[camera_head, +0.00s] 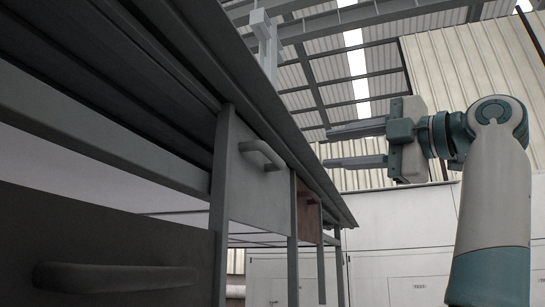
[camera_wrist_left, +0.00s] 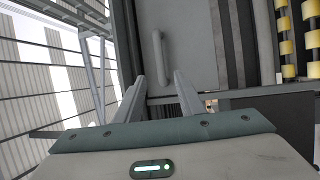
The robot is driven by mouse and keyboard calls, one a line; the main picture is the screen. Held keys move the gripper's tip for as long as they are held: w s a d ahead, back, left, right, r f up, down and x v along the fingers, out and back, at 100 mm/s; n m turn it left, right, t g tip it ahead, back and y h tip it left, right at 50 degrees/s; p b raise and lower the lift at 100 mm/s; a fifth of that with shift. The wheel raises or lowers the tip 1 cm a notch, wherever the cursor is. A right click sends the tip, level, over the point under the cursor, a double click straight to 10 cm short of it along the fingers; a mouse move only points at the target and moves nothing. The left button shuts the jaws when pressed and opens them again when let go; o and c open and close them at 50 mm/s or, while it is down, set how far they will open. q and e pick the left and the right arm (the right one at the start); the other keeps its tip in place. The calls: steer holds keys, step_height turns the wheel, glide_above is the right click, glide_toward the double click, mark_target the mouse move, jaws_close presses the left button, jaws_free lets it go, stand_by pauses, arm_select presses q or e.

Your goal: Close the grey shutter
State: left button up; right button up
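The grey shutter, as far as I can tell, is the light grey panel (camera_head: 240,190) with a bar handle (camera_head: 262,154) under the bench top in the head view. I cannot tell how far open it stands. In the left wrist view, a grey panel (camera_wrist_left: 190,40) with a bar handle (camera_wrist_left: 158,58) lies beyond the fingers. My left gripper (camera_head: 355,147) is open and empty, to the right of the panel and apart from it, fingers pointing left. Its fingers also show in the left wrist view (camera_wrist_left: 160,88). My right gripper is not in view.
The dark bench top (camera_head: 270,100) overhangs the panels. A dark panel (camera_head: 100,230) with a handle is at the lower left, and a small brown panel (camera_head: 309,212) is farther along. Yellow rollers (camera_wrist_left: 285,25) show in the wrist view. White cabinets (camera_head: 410,240) stand behind.

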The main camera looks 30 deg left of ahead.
mark_target(276, 155)
arm_select(q)
steer(key=shift+a, duration=0.15)
steer(key=p+x, duration=0.7)
steer(key=x, duration=1)
steer(key=shift+a, duration=0.1)
jaws_close()
